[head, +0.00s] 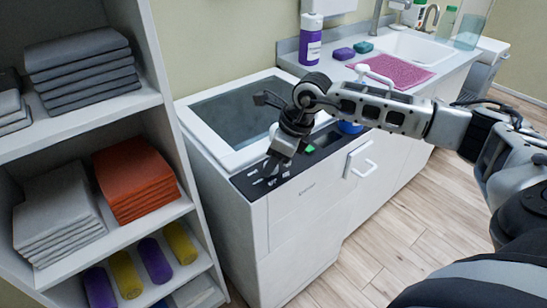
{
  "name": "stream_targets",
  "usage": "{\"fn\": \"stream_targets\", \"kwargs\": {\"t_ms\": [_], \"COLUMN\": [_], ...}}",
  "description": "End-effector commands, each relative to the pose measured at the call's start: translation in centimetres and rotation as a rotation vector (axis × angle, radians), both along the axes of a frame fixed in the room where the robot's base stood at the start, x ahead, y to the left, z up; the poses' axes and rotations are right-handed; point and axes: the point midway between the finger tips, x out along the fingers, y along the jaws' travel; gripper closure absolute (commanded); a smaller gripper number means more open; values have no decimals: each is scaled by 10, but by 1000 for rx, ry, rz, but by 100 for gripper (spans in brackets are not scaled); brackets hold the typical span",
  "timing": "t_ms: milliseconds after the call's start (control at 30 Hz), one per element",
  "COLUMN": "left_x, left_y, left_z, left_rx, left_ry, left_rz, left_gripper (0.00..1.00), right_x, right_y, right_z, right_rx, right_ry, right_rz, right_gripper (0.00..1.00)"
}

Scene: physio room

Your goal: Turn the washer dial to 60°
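The washer (297,215) is a white top-loader with a dark window in its lid. Its black control panel (248,184) runs along the front top edge and has small white markings and a lit green display (309,149). My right gripper (273,164) points down at the left half of this panel, at or just above its surface. The dial cannot be made out; the gripper seems to cover that spot. Whether the fingers are open or shut, or touch the dial, is not clear. My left gripper is not in view.
A shelf unit (152,98) with folded grey towels (82,68), orange towels (137,178) and rolled mats stands close on the left. Right of the washer, a counter with a sink (415,48) holds a purple bottle (310,42) and a pink cloth (391,73). The floor in front is clear.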

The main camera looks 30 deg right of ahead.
Motion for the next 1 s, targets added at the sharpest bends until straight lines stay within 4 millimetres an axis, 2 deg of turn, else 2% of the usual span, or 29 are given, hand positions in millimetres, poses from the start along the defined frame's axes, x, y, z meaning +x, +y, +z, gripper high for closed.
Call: {"fn": "stream_targets", "kwargs": {"t_ms": [33, 100, 567, 1000], "left_x": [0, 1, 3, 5], "left_y": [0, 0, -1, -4], "left_z": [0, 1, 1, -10], "left_rx": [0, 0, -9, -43], "left_ry": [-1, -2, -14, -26], "left_rz": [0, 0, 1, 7], "left_gripper": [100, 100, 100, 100], "right_x": [0, 0, -1, -1], "right_y": [0, 0, 0, 3], "right_z": [0, 0, -1, -2], "right_rx": [0, 0, 0, 0], "right_ry": [0, 0, 0, -4], "right_rz": [0, 0, -77, -437], "right_gripper": [72, 91, 91, 91]}}
